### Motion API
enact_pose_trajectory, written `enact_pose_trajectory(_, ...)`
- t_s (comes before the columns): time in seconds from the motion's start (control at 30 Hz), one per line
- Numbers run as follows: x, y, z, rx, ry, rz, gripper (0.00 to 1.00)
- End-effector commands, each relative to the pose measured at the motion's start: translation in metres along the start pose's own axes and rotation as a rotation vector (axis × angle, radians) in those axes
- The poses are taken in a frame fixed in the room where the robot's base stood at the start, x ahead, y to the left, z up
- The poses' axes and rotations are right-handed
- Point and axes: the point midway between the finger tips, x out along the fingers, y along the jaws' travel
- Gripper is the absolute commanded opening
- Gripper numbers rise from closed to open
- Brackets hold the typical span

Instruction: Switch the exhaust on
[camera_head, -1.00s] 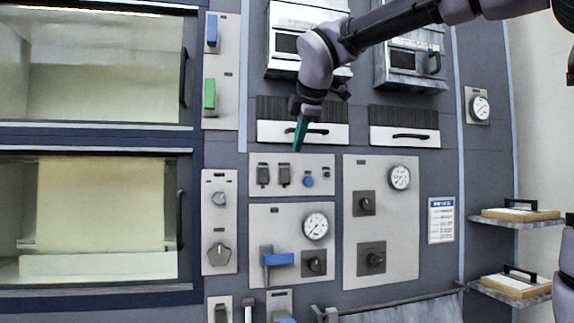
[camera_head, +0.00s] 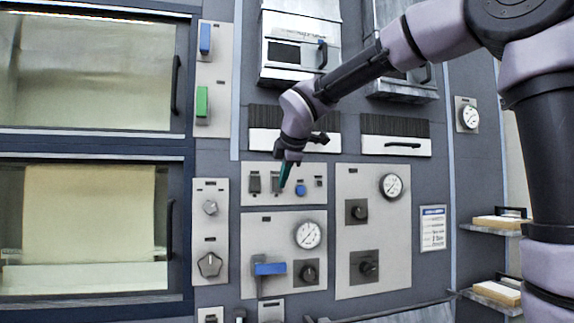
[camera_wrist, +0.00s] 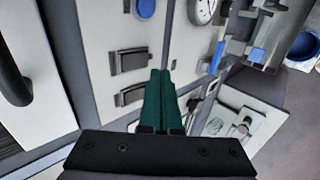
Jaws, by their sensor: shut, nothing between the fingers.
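A light switch panel (camera_head: 310,197) on the wall carries a left dark switch (camera_head: 255,183), a right dark switch (camera_head: 276,181), a blue button (camera_head: 300,190) and a small dark control (camera_head: 318,181). I cannot read which is the exhaust. My gripper (camera_head: 283,184) has its green fingers shut and empty, in front of the panel between the right dark switch and the blue button. In the wrist view, the fingertips (camera_wrist: 160,73) show beside the two dark switches (camera_wrist: 129,61), with the blue button (camera_wrist: 146,8) beyond. I cannot tell whether they touch the panel.
Below is a panel with a gauge (camera_head: 308,235), a blue lever (camera_head: 269,268) and a dark knob (camera_head: 307,272). A panel with a gauge (camera_head: 392,186) and two knobs stands right. A drawer handle (camera_head: 318,138) sits just above the gripper. Oven windows (camera_head: 90,215) are left.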

Motion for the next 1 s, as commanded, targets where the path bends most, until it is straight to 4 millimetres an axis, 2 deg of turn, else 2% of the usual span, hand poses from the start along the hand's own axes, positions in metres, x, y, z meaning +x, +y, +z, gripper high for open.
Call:
enact_pose_trajectory(0.1, 0.017, 0.011, 0.000, 0.000, -0.001, -0.001, 0.00)
enact_pose_trajectory(0.3, 0.031, 0.022, 0.000, 0.000, -0.001, -0.001, 0.00)
enact_pose_trajectory(1.0, 0.037, 0.025, 0.000, -0.001, -0.001, 0.000, 0.00)
